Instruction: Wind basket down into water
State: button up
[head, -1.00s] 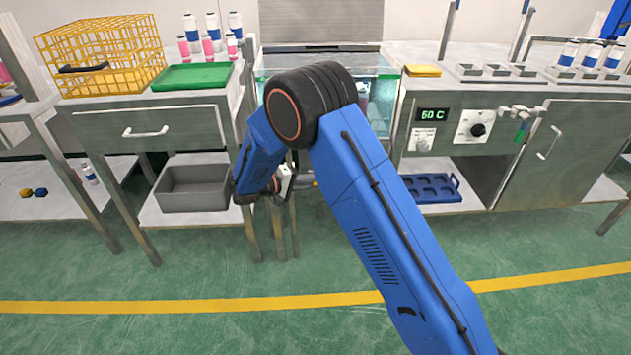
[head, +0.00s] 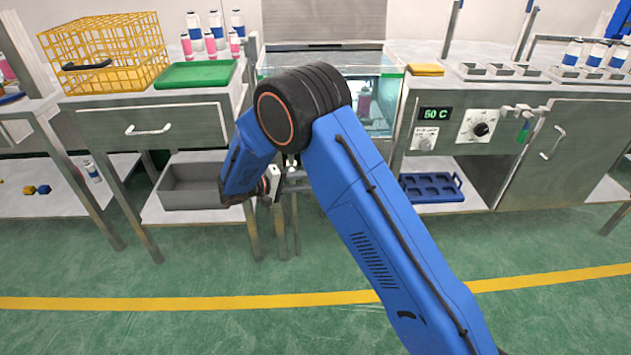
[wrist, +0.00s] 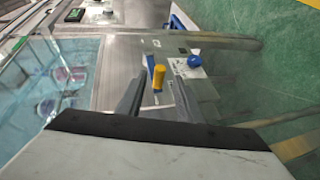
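The water tank (head: 388,88) is glass-walled and stands behind my arm in the head view. Pinkish and white containers (head: 364,102) show inside it; their basket cannot be made out. In the wrist view the tank's water (wrist: 30,85) is at the left, with round can ends (wrist: 62,75) in it. A yellow knob (wrist: 158,77) shows between the fingertips of my gripper (wrist: 157,80). The fingers stand apart, and I see no clear contact with the knob. A blue knob (wrist: 194,62) is just right of it. In the head view my gripper (head: 276,184) is mostly hidden by my arm.
A yellow wire basket (head: 105,50) and a green tray (head: 196,75) are on the left table, above a grey bin (head: 190,188). Right of the tank are a yellow cloth (head: 426,69), a 60 C display (head: 435,113) and a dial (head: 481,129). Green floor in front is clear.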

jog(key=v, duration=1.3)
jog(key=shift+d, duration=0.1)
jog(key=s+d+r+m+g+y, duration=0.15)
jog(key=s+d+r, duration=0.3)
jog(key=d, duration=0.45)
jog(key=s+d+r+g+y, duration=0.25)
jog(key=d+r, duration=0.35)
jog(key=d, duration=0.3)
jog(key=s+d+r+g+y, duration=0.15)
jog(key=s+d+r, duration=0.3)
jog(key=d, duration=0.45)
jog(key=s+d+r+y, duration=0.4)
jog(key=s+d+y, duration=0.1)
jog(key=s+d, duration=0.5)
jog(key=s+d+f+m+t+y, duration=0.1)
jog(key=s+m+t+y, duration=0.1)
jog(key=s, duration=1.4)
jog(key=shift+d+f+t+y, duration=0.25)
jog(key=shift+f+t+y, duration=0.15)
jog(key=shift+t+y, duration=0.55)
jog(key=shift+s, duration=0.1)
